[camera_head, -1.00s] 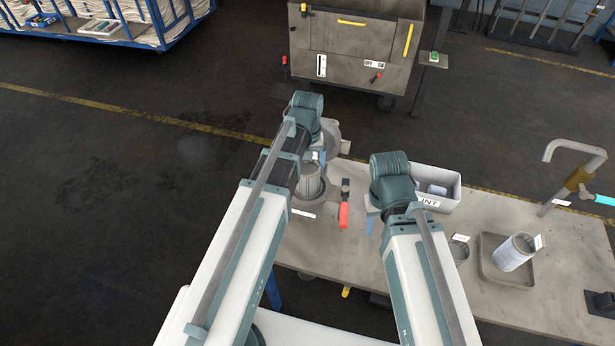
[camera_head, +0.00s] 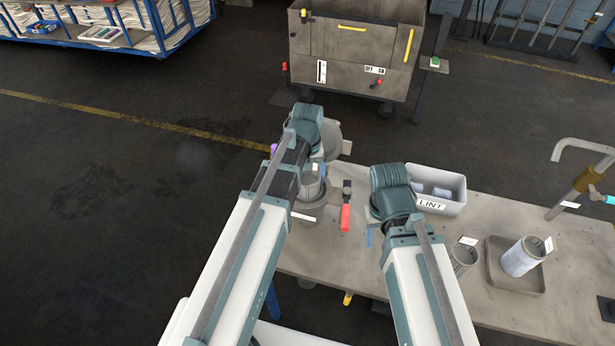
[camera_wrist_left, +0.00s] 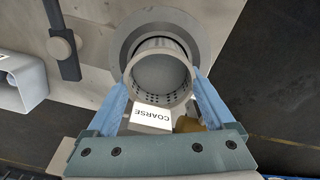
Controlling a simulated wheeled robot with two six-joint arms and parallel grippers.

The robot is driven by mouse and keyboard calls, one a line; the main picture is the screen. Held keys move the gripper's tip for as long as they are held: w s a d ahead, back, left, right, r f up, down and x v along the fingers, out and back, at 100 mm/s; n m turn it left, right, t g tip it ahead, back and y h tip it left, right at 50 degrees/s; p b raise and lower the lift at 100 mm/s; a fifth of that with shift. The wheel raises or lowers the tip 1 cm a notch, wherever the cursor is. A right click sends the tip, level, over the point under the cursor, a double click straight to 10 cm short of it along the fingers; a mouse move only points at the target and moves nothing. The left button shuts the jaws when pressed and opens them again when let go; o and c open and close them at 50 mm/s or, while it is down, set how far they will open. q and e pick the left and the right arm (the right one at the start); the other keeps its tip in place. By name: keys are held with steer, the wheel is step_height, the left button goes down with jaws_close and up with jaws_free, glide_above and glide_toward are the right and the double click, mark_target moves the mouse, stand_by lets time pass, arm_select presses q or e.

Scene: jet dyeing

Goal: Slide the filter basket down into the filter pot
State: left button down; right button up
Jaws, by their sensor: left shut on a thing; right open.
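The filter basket (camera_head: 313,187) is a grey perforated cylinder. In the left wrist view the basket (camera_wrist_left: 160,78) shows its open top and a white COARSE label (camera_wrist_left: 152,116). My left gripper (camera_wrist_left: 164,92) is shut on it, with a blue finger on each side. The filter pot (camera_head: 303,212) stands at the table's left end, and its wide round rim (camera_wrist_left: 122,42) shows behind the basket. The basket is over the pot mouth, its lower part apparently inside; its exact depth is hidden. My right gripper (camera_head: 370,236) is open and empty over the table.
A red-handled tool (camera_head: 345,212) lies right of the pot. A grey LINT bin (camera_head: 455,207) stands behind my right arm. Another cylinder (camera_head: 520,259) stands in a tray (camera_head: 495,277) at the right, beside a small pot (camera_head: 463,262). A round lid-like part (camera_head: 330,140) is behind my left gripper.

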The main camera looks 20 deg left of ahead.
mark_target(308, 182)
arm_select(q)
jaws_free()
steer(key=shift+f, duration=0.1)
step_height(308, 182, up, 13)
steer(key=p, duration=1.3)
steer(key=s+d+m+y, duration=0.1)
steer(key=s+d+m, duration=0.6)
steer(key=s+d, duration=0.3)
steer(key=s, duration=0.4)
steer(key=shift+s+d+m, duration=0.3)
steer(key=shift+s+m, duration=0.05)
steer(key=shift+m, duration=0.05)
